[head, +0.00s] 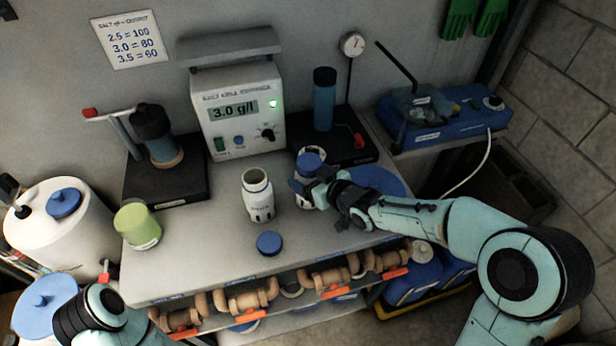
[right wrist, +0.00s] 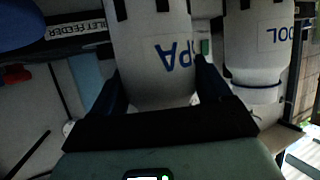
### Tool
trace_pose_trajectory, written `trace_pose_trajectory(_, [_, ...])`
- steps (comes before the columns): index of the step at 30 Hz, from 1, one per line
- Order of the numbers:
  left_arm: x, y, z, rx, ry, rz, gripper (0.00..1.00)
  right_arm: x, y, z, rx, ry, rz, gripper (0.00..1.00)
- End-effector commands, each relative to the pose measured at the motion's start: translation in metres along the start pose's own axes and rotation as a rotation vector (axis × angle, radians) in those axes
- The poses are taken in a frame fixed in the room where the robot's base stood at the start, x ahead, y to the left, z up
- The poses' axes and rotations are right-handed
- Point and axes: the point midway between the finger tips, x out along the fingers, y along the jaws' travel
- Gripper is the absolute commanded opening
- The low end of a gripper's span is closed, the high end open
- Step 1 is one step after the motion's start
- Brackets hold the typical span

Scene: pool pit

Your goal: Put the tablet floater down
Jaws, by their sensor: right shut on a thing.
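My right gripper (head: 318,186) is shut on a white tablet floater (head: 308,198) with a blue cap (head: 309,161). In the right wrist view this floater (right wrist: 155,75) sits between the fingers, with blue letters "PA" showing upside down. The floater is upright at the bench top; I cannot tell whether its base touches. A second white floater (head: 257,198) stands open to its left, and it also shows in the right wrist view (right wrist: 258,50) with the letters "OL". A loose blue cap (head: 269,243) lies in front of it. My left gripper is out of view.
The grey bench (head: 200,245) has free room at its front left. A green-lidded jar (head: 138,225) stands at its left end. A meter reading 3.0 g/l (head: 240,112) and dark feeder stands are behind. A blue disc (head: 378,181) lies right of the gripper.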

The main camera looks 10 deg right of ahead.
Motion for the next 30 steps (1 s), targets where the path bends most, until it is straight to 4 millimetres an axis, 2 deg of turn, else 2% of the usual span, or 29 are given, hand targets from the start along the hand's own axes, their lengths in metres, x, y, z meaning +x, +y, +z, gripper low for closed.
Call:
trace_pose_trajectory(4, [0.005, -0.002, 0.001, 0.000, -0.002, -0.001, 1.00, 0.002, 0.000, 0.004, 0.000, 0.001, 0.000, 0.00])
trace_pose_trajectory(5, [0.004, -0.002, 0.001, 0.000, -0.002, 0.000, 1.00, 0.002, 0.000, 0.004, 0.000, -0.001, 0.000, 0.87])
trace_pose_trajectory(6, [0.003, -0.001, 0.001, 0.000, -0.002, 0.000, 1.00, 0.001, 0.000, 0.003, 0.000, -0.001, 0.000, 1.00])
trace_pose_trajectory(17, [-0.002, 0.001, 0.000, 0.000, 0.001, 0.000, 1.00, -0.004, 0.001, -0.002, -0.001, 0.001, 0.001, 1.00])
trace_pose_trajectory(22, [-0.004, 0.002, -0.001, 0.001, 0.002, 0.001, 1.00, -0.036, 0.001, -0.002, -0.001, 0.000, 0.004, 1.00])
trace_pose_trajectory(30, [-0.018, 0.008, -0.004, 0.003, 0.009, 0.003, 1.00, -0.093, 0.000, -0.003, -0.002, 0.002, 0.002, 1.00])
